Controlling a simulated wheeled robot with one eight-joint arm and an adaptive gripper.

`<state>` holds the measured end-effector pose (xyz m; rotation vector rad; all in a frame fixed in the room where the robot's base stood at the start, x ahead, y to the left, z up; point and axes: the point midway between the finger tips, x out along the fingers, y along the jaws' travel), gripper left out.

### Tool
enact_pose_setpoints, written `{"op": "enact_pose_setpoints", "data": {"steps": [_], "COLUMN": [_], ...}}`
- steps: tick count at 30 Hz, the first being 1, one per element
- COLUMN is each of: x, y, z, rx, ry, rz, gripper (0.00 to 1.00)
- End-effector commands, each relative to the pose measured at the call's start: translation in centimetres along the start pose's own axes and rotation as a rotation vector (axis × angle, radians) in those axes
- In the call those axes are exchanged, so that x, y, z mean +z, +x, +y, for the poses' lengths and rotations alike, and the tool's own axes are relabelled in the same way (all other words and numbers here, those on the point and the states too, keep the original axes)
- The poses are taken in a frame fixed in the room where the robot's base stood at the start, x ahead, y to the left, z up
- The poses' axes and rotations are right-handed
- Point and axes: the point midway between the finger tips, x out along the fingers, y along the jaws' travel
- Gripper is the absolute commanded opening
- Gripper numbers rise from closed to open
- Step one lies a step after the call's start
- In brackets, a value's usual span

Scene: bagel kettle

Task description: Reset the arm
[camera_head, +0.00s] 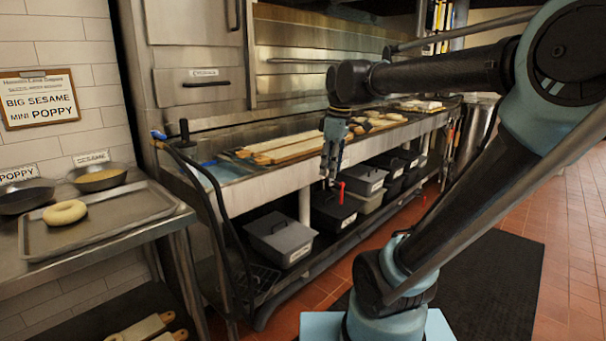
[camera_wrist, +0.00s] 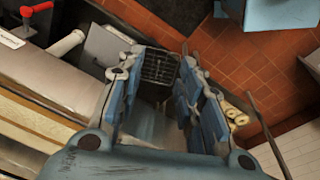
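My gripper (camera_head: 328,178) hangs fingers down from my arm in the head view, in front of the long steel counter (camera_head: 260,188). In the wrist view my gripper (camera_wrist: 160,85) has its two blue fingers spread apart, with nothing between them. Beyond the fingers I see a dark wire rack (camera_wrist: 158,66) and the tiled floor. My arm reaches across the right half of the head view, with its elbow at the upper right.
A bagel (camera_head: 65,212) lies on a metal tray (camera_head: 110,222) at the left, near two pans, one of them with seeds (camera_head: 97,177). Wooden boards (camera_head: 290,147) lie on the counter. Lidded bins (camera_head: 281,238) stand on the shelf below. Floor at the right (camera_head: 570,240) is clear.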

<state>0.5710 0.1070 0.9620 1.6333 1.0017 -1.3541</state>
Motion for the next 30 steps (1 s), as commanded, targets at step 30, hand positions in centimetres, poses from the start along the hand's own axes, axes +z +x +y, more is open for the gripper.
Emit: {"op": "enact_pose_setpoints", "data": {"steps": [30], "x": [17.7], "y": [16.9], "z": [-10.1], "rx": [0.125], "ry": [1.145], "rz": [0.005], "gripper": [0.34]}}
